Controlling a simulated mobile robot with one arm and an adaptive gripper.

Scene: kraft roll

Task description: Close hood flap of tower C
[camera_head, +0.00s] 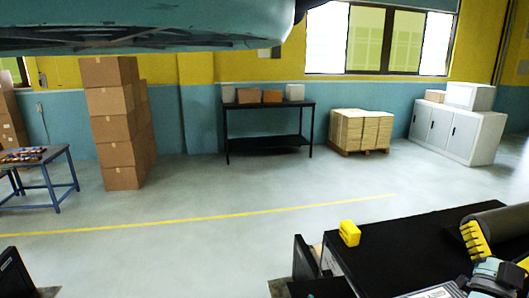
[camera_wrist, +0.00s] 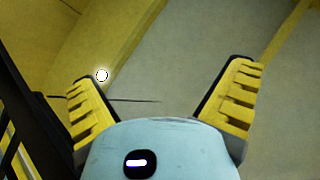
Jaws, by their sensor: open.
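My gripper (camera_wrist: 160,76) is open in the wrist view, with its two yellow ridged fingers wide apart. Nothing is between them except distant floor and yellow wall. In the head view a yellow ridged finger shows at the lower right, beside a dark rounded part above a black flat-topped unit (camera_head: 410,240). A small yellow block (camera_head: 349,232) sits at that unit's left edge. I cannot tell whether this unit is tower C. No hood flap can be made out with certainty. A black frame (camera_wrist: 30,120) stands close at the left of the wrist view.
Another black unit (camera_head: 12,275) shows at the lower left. Stacked cartons (camera_head: 112,120), a black table (camera_head: 268,108), a loaded pallet (camera_head: 360,131) and grey cabinets (camera_head: 455,130) stand along the far wall. A blue table (camera_head: 40,165) is at left. The middle floor is clear.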

